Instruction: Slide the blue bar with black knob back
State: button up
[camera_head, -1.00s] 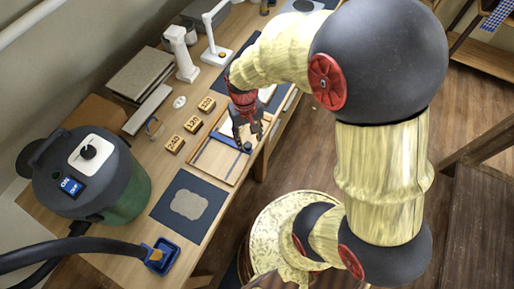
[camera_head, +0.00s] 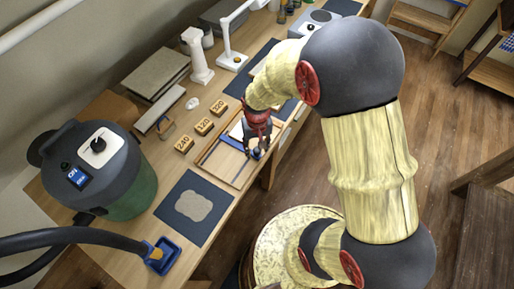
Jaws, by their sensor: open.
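The blue bar (camera_head: 229,142) lies across a shallow wooden frame (camera_head: 209,156) on the long table. Its black knob (camera_head: 256,153) shows at the bar's right end, just below my gripper. My gripper (camera_head: 254,146) is red and dark and points down over the right part of the frame. It is open, with its fingertips close to the knob. I cannot tell whether they touch it. My gripper and arm hide part of the bar and the frame's far right side.
Blocks marked 240 (camera_head: 184,145), 120 (camera_head: 204,127) and 320 (camera_head: 219,107) stand left of the frame. A dark mat (camera_head: 165,212) lies in front. A black and green vacuum (camera_head: 130,190) stands at left, its hose (camera_head: 60,237) crossing the front. A white lamp (camera_head: 232,60) stands behind.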

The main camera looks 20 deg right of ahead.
grip_shut()
dwell(0.5)
dwell(0.4)
